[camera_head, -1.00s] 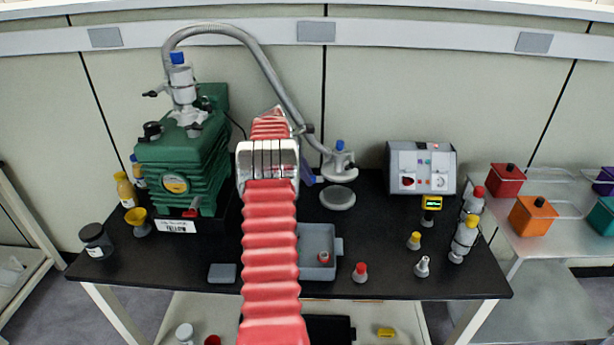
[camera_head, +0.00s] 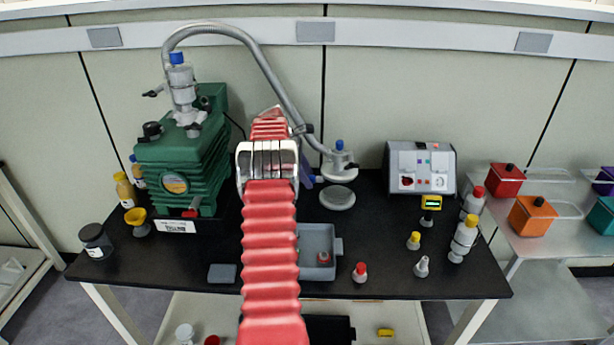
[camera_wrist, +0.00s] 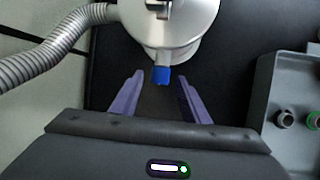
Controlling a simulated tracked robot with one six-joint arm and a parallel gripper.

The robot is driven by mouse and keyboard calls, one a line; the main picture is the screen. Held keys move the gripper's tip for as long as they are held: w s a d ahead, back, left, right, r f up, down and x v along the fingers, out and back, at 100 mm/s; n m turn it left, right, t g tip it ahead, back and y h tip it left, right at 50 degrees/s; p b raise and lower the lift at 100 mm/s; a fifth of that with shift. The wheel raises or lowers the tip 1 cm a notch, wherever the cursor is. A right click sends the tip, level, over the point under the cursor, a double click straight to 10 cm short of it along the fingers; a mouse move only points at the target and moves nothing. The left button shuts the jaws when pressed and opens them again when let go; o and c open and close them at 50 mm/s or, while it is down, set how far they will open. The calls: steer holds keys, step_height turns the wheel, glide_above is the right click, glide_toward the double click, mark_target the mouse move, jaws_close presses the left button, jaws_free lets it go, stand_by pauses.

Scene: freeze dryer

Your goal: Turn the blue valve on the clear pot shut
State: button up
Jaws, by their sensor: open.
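In the wrist view the pot shows from above as a round pale metal top (camera_wrist: 178,28). The blue valve (camera_wrist: 161,75) sticks out from its near edge, toward my gripper (camera_wrist: 158,82). The purple fingers are open, one on each side of the valve's line, with clear gaps; they do not appear to touch it. In the head view the pot's grey lid (camera_head: 337,163) stands above a round grey base (camera_head: 338,198), with a blue knob (camera_head: 340,145) on top. I cannot tell whether this knob is the same valve. My red-sleeved arm hides most of my gripper there.
A grey hose (camera_head: 262,62) runs from the green pump (camera_head: 185,160) to the pot. A grey tray (camera_head: 318,240) lies in front of the pot. A control box (camera_head: 421,168) stands to the right. Small capped bottles stand at the front right, with bare black tabletop between.

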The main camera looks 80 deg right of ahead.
steer(key=v, duration=1.3)
steer(key=shift+w+r, duration=0.15)
steer(key=shift+r, duration=0.15)
